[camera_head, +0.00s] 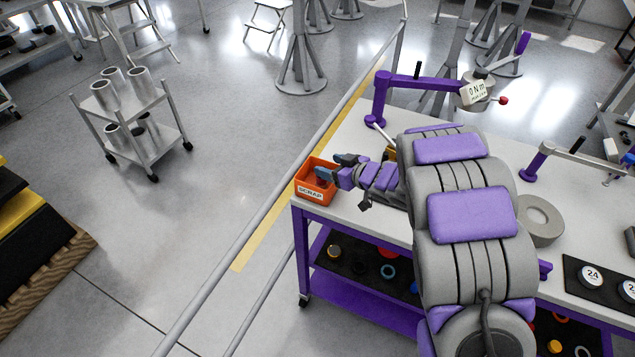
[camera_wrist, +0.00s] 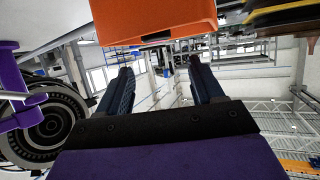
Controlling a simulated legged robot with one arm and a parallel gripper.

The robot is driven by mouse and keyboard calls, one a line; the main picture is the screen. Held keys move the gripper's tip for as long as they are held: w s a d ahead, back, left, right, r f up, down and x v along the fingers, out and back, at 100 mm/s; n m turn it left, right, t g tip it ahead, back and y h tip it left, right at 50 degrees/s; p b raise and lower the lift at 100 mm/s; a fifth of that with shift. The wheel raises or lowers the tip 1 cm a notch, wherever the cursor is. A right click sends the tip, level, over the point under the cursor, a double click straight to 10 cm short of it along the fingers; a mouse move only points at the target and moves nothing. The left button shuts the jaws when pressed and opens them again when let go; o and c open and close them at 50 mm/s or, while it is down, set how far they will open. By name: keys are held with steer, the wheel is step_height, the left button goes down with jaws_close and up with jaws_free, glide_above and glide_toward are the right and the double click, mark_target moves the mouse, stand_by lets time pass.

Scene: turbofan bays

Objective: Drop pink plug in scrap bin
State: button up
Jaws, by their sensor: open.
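The orange scrap bin (camera_head: 319,192), labelled SCRAP, stands at the left end of the white bench. Its orange wall (camera_wrist: 155,18) also shows at the top of the wrist view. My gripper (camera_head: 334,166) is over the bin's far right part. In the wrist view my gripper (camera_wrist: 160,80) has its two dark fingers wide apart with nothing between them. I see no pink plug in either view. The inside of the bin is mostly hidden by its walls and my gripper.
The white bench top (camera_head: 349,135) carries a purple arm fixture with a gauge (camera_head: 477,91) and a grey ring (camera_head: 540,221). A metal rail (camera_head: 270,199) runs along the bench's left side. A cart with metal cylinders (camera_head: 134,117) stands left on open floor.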

steer(key=p+v, duration=0.4)
steer(key=v, duration=1.3)
steer(key=shift+w+d, duration=0.2)
steer(key=shift+d, duration=0.25)
steer(key=shift+f, duration=0.1)
